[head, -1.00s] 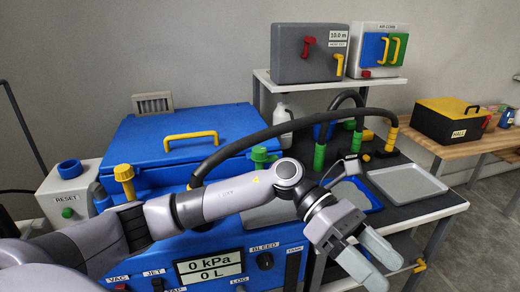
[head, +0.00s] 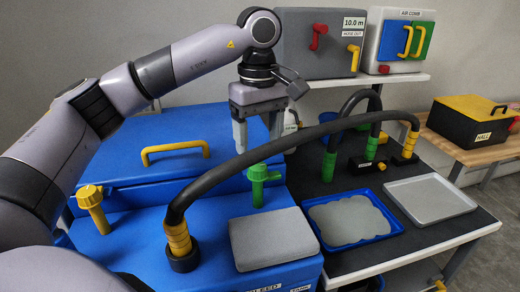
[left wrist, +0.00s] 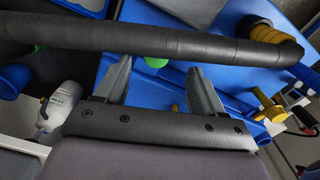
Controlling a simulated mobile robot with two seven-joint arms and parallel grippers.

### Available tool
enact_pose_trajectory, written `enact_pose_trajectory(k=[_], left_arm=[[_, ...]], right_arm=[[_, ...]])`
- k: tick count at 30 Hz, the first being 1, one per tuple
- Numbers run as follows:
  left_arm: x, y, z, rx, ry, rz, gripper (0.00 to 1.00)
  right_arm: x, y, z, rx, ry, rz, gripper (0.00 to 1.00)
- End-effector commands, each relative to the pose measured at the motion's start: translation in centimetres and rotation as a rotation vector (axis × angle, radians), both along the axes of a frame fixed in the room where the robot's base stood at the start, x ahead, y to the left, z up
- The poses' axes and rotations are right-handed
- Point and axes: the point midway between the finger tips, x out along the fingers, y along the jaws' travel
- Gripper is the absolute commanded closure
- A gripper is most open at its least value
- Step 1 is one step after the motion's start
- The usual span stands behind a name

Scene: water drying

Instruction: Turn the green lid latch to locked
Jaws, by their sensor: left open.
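The green lid latch (head: 260,184) stands upright at the front right edge of the blue lid (head: 125,160), with a short bar across its top. My left gripper (head: 258,143) points down above it, with its two fingers apart and nothing between them. In the left wrist view my left gripper (left wrist: 160,66) is open, and a green round top (left wrist: 157,62), apparently the latch, shows between and beyond the fingertips. The black hose partly covers it there. A yellow lid latch (head: 92,208) stands at the lid's front left. My right gripper is out of view.
A thick black hose (head: 290,141) arches from a yellow collar across the space close to the green latch. A yellow handle (head: 174,150) rises from the lid. A grey pad (head: 270,238) lies in front; a blue tray (head: 350,219) and grey tray (head: 430,198) lie right.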

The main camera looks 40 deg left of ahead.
Motion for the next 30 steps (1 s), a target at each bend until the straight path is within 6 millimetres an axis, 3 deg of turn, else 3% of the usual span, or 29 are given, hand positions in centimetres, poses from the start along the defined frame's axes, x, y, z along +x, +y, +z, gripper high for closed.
enact_pose_trajectory(k=[7,19,30], left_arm=[[0.0,0.2,-0.8,0.006,-0.001,0.001,0.31],[-0.1,0.2,-6.3,0.005,0.000,0.003,0.31],[0.0,0.2,-7.0,0.004,-0.003,0.002,0.31]], right_arm=[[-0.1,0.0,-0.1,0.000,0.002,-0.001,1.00],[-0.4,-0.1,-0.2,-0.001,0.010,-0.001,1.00],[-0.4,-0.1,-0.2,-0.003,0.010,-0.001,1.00]])
